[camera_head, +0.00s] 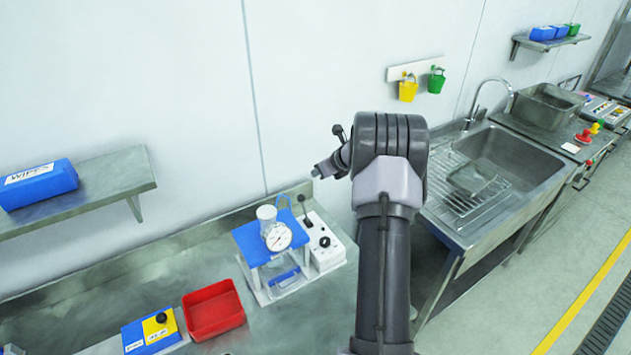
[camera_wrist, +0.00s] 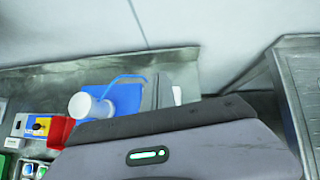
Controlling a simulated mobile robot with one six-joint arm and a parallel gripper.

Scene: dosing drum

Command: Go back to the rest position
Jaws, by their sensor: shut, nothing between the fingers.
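My arm rises in the middle of the head view, with its dark wrist bent over to the left. My gripper (camera_head: 324,168) is small and partly hidden behind the wrist there; it is shut and empty, held above the counter. The blue stand (camera_head: 262,241) with a white cylinder and a round dial gauge (camera_head: 278,237) is on the steel counter below and left of it, apart from it. In the wrist view my own grey housing with a green light covers the lower part, and the blue stand (camera_wrist: 124,96) shows behind it.
A red tray (camera_head: 213,312) and a blue-and-yellow box (camera_head: 151,332) are on the counter at left. A white control box (camera_head: 323,243) with a lever is beside the stand. A shelf (camera_head: 110,185) holds a blue wipes box (camera_head: 38,186). The sink (camera_head: 510,165) is at right.

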